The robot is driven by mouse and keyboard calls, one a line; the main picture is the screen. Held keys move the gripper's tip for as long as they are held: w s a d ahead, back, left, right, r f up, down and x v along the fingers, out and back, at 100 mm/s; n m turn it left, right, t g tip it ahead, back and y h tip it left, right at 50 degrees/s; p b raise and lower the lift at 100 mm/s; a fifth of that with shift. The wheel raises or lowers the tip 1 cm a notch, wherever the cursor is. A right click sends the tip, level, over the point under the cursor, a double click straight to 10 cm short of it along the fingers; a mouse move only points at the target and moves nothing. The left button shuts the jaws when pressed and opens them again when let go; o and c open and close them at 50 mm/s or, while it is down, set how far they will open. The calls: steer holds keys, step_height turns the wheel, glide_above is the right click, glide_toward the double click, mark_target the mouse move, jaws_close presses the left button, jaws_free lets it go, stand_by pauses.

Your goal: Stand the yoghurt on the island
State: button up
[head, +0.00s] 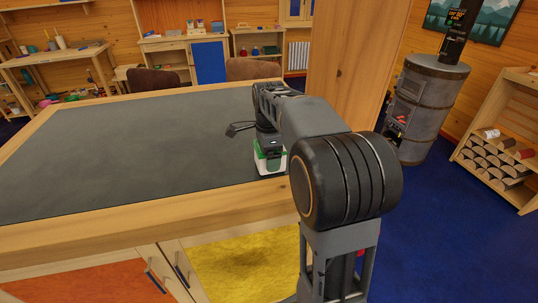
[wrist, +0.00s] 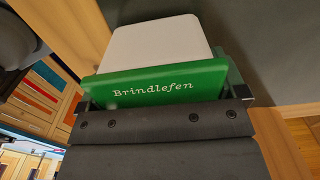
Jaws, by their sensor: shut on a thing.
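The yoghurt (head: 269,160) is a white tub with a green band, seen in the head view at the near right part of the island (head: 130,150). In the wrist view the yoghurt (wrist: 155,75) shows a white face and a green band with the word "Brindlefen". My gripper (head: 268,145) is shut on it from above; the wrist view shows the gripper (wrist: 165,105) across the green band. The yoghurt is over or on the dark island top near its wooden edge. I cannot tell whether its base touches the top.
The dark island top is otherwise clear. Brown chairs (head: 153,79) stand behind it. A wooden post (head: 350,65) rises at the right. A stove (head: 425,105) and a log rack (head: 500,140) stand farther right on blue floor.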

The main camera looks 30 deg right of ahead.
steer(key=shift+f, duration=0.25)
steer(key=o, duration=1)
steer(key=shift+c, duration=0.2)
step_height(320, 180, up, 12)
steer(key=shift+r+p, duration=0.15)
steer(key=shift+p, duration=0.35)
steer(key=shift+s, duration=0.1)
